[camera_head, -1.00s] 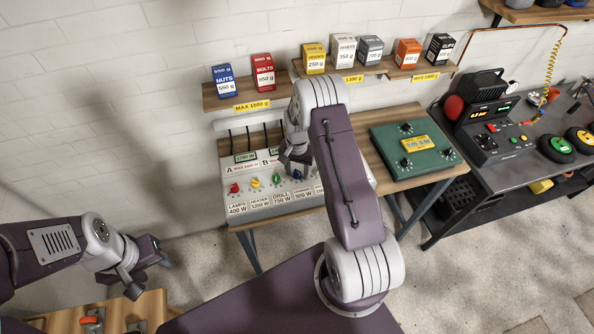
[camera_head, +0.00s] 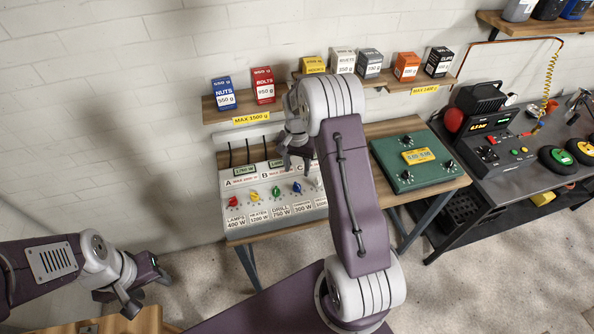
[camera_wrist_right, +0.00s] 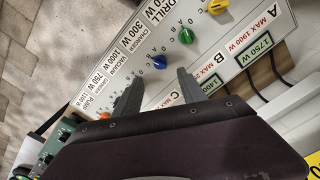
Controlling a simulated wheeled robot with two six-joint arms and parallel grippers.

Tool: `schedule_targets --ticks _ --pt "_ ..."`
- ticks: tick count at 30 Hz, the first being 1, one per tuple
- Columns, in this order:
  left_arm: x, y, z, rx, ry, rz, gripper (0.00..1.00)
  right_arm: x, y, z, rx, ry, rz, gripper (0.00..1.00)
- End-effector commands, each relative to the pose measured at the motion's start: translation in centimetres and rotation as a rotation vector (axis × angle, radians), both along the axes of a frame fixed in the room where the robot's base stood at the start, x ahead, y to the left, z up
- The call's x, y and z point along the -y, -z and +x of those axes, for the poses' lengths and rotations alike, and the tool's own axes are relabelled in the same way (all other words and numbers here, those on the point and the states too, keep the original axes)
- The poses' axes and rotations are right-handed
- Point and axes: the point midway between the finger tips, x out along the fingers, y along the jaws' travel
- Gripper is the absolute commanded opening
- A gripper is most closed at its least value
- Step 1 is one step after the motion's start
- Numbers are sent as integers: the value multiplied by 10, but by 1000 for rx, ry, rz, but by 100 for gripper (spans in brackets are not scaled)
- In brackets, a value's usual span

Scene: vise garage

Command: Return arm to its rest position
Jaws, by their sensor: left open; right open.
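My right arm rises from the bottom in the head view, bent at a high elbow. Its gripper (camera_head: 293,158) hangs in front of the white power panel (camera_head: 272,222), over its upper right part. In the right wrist view the two fingers of the right gripper (camera_wrist_right: 157,90) are apart with nothing between them. The panel's green knob (camera_wrist_right: 186,36) and blue knob (camera_wrist_right: 160,62) lie beyond the fingertips. My left gripper (camera_head: 148,284) is at the lower left in the head view, open and empty, above the floor near a wooden surface.
Boxes such as the blue NUTS box (camera_head: 224,93) and red BOLTS box (camera_head: 263,85) stand on a wall shelf above the panel. A green box with knobs (camera_head: 415,160) sits right of my right arm. A dark workbench (camera_head: 480,192) stands farther right.

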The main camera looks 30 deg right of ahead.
Motion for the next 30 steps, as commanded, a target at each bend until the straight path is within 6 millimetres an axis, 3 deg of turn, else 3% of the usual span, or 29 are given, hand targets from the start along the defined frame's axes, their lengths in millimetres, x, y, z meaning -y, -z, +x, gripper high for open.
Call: schedule_targets --ticks 11,14,17,21,24,27,29,30 --pt "0 6 0 0 0 0 48 -6 2 4 12 -16 -2 48" --pt "0 20 0 0 0 0 48 -24 -22 17 85 -64 -19 48" --pt "0 38 0 0 0 0 48 -60 -40 -11 116 -142 -19 48" --pt "0 57 0 0 0 0 48 -100 -38 -84 138 -354 -17 48" --pt "0 62 0 0 0 0 48 -112 -23 -138 130 -514 -17 48" --pt "0 59 0 0 0 0 48 -113 -9 -179 100 -640 -14 48" --pt "0 59 0 0 0 0 48 -112 1 -192 83 -710 -12 48" --pt "0 58 0 0 0 0 48 -112 0 -187 101 -746 -20 48"
